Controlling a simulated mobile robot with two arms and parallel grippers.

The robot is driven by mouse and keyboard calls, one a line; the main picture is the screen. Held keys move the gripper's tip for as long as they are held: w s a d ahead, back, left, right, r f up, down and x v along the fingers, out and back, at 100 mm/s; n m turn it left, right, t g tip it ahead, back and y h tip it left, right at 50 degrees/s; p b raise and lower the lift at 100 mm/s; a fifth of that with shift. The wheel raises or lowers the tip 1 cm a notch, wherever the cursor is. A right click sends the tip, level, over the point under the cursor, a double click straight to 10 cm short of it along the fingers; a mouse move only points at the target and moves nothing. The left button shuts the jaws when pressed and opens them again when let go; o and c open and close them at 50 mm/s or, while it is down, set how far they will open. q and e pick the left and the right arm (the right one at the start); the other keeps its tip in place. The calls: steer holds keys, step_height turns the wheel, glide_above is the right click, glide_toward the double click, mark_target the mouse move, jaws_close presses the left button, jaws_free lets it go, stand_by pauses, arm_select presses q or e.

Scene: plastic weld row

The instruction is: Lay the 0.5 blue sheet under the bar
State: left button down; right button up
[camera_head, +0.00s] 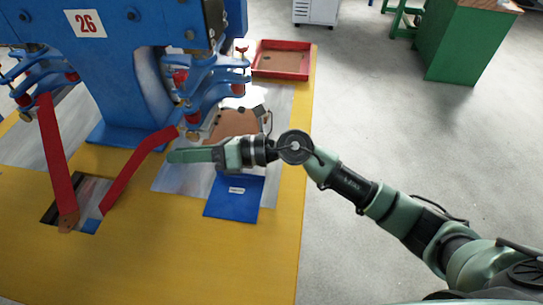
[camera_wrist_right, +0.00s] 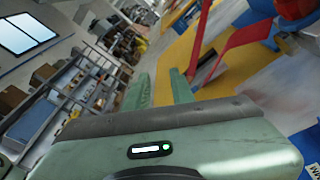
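The blue sheet (camera_head: 235,204), with a small white label too small to read, lies flat across the front right edge of the grey metal plate (camera_head: 170,182) and the yellow table. In the right wrist view, a blue patch with a white label (camera_wrist_right: 311,146) shows at the right edge. My right gripper (camera_head: 172,156) is above the plate, left of and behind the sheet, pointing left. In the wrist view, its two green fingers (camera_wrist_right: 160,88) stand apart with nothing between them. The blue machine's right clamp head (camera_head: 210,85) is behind it; I cannot tell which part is the bar.
A brown piece (camera_head: 235,122) lies on the plate behind my gripper. Two red pedal-like strips (camera_head: 56,150) slope down to an opening in the yellow table (camera_head: 150,265). A red tray (camera_head: 283,46) stands at the back right. The table's front is clear.

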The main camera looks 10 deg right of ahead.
step_height(320, 180, down, 5)
steer(key=d+n+g+h, duration=0.2)
steer(key=n+h, duration=0.4)
steer(key=h, duration=0.7)
glide_toward(262, 176)
steer(key=shift+g, duration=0.3)
steer(key=shift+w+b+x, duration=0.15)
steer(key=shift+b+x, duration=0.85)
steer(key=shift+x, duration=0.65)
steer(key=shift+w+b+x, duration=0.1)
steer(key=shift+b+x, duration=0.85)
steer(key=shift+x, duration=0.7)
steer(key=shift+b+x, duration=0.9)
steer(key=shift+x, duration=0.05)
jaws_close()
steer(key=shift+r, duration=0.3)
